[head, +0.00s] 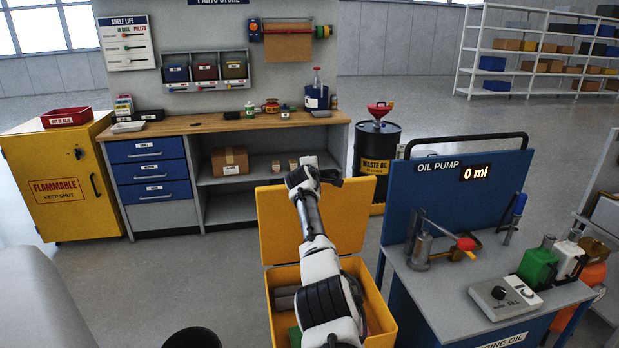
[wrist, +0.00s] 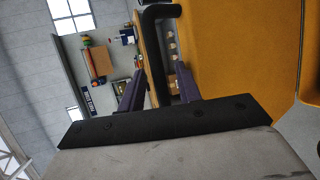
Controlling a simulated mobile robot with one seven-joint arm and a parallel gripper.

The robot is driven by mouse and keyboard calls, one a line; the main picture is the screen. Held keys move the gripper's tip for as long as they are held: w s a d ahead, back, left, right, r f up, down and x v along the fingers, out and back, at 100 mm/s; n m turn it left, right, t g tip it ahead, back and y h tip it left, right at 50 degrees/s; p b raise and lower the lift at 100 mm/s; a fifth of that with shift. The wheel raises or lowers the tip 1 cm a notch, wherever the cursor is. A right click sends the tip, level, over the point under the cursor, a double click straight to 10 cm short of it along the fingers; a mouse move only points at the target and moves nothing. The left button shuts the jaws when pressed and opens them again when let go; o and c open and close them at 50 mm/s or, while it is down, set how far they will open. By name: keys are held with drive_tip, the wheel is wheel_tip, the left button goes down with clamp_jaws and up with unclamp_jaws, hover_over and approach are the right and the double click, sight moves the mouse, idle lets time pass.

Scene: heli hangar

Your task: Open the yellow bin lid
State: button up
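The yellow bin (head: 380,310) stands on the floor at lower middle in the head view. Its lid (head: 275,225) stands raised, nearly upright, at the bin's back edge, and the bin's inside shows. The lid also fills the right of the wrist view (wrist: 235,55). A black bar handle (wrist: 152,45) shows beside the lid in the wrist view. My gripper (head: 316,172) is at the lid's top edge. Its two purple fingers (wrist: 158,92) are apart, with the handle's bar between them in the picture. I cannot tell whether they touch it.
The blue oil pump stand (head: 450,190) is close on the bin's right. A black waste oil drum (head: 375,150) stands behind. A workbench (head: 225,123) and yellow flammable cabinet (head: 55,180) are at the back left.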

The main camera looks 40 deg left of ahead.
drive_tip(key=b+v, duration=0.3)
drive_tip(key=v, duration=1)
drive_tip(key=shift+d, duration=0.2)
drive_tip(key=shift+r, duration=0.2)
